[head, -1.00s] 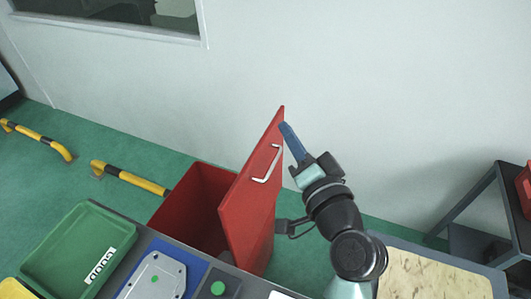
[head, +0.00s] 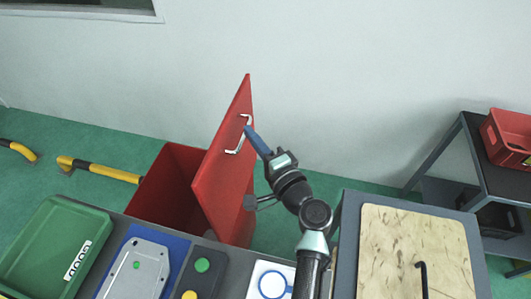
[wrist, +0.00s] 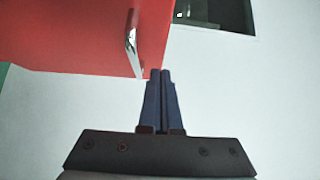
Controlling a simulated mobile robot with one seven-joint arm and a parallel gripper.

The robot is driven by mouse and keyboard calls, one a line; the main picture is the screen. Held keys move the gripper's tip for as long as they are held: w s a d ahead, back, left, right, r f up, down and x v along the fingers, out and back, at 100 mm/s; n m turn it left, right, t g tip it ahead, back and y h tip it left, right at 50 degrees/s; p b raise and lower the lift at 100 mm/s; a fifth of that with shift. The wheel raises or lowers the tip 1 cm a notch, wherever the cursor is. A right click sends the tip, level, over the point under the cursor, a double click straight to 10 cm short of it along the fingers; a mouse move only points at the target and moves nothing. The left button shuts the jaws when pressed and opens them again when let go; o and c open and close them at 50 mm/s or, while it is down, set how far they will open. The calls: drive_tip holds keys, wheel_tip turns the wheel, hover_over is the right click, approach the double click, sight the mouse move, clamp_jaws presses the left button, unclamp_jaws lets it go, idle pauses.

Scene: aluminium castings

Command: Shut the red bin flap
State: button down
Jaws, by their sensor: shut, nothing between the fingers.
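The red bin (head: 167,205) stands on the green floor behind the table. Its red flap (head: 222,165) is raised and stands steeply tilted at the bin's right side, so the bin's mouth is uncovered. A pale bar handle (head: 241,136) is on the flap's right-hand face. My gripper (head: 248,130) is shut and empty, its blue fingertips at or very near the handle in the head view. In the wrist view the flap (wrist: 85,35) fills the upper left, and the handle (wrist: 132,45) lies ahead of the closed fingers (wrist: 160,75). I cannot tell whether they touch the flap.
A green tray (head: 88,222), a grey casting (head: 137,270) on a blue mat and a button box (head: 203,264) are on the table in front of the bin. A mottled board (head: 410,235) lies right of my arm. A red crate (head: 507,135) sits on a dark shelf.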

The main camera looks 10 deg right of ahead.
sight(227, 123)
drive_tip(key=shift+w+a+p, duration=0.2)
drive_tip(key=shift+w+a, duration=0.15)
drive_tip(key=shift+a, duration=0.55)
drive_tip(key=shift+w+a+p, duration=0.15)
drive_tip(key=shift+w+a, duration=0.2)
drive_tip(key=shift+a, duration=0.55)
